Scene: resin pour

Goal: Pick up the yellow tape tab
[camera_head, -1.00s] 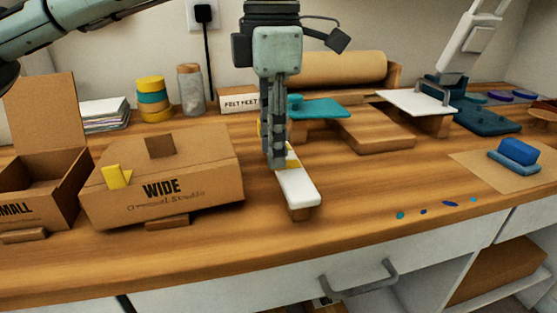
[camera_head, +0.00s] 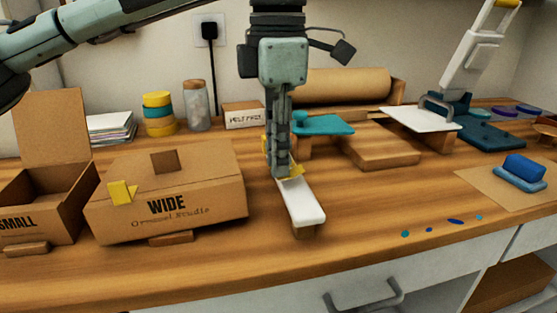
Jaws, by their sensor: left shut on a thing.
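A small yellow tape tab (camera_head: 295,172) shows at the fingertips of my left gripper (camera_head: 282,174), at the far end of a white strip (camera_head: 303,203) on a wooden block. My left gripper points down and is shut on this tab; its fingers hide part of it. I cannot tell whether the tab still touches the strip. My right gripper is not in view.
An open SMALL box (camera_head: 35,225) stands at the left. Tape rolls (camera_head: 158,113), a jar (camera_head: 195,104) and a paper roll (camera_head: 340,86) are at the back. A teal plate (camera_head: 325,126) is close right of my gripper. The front bench right of the strip is mostly clear.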

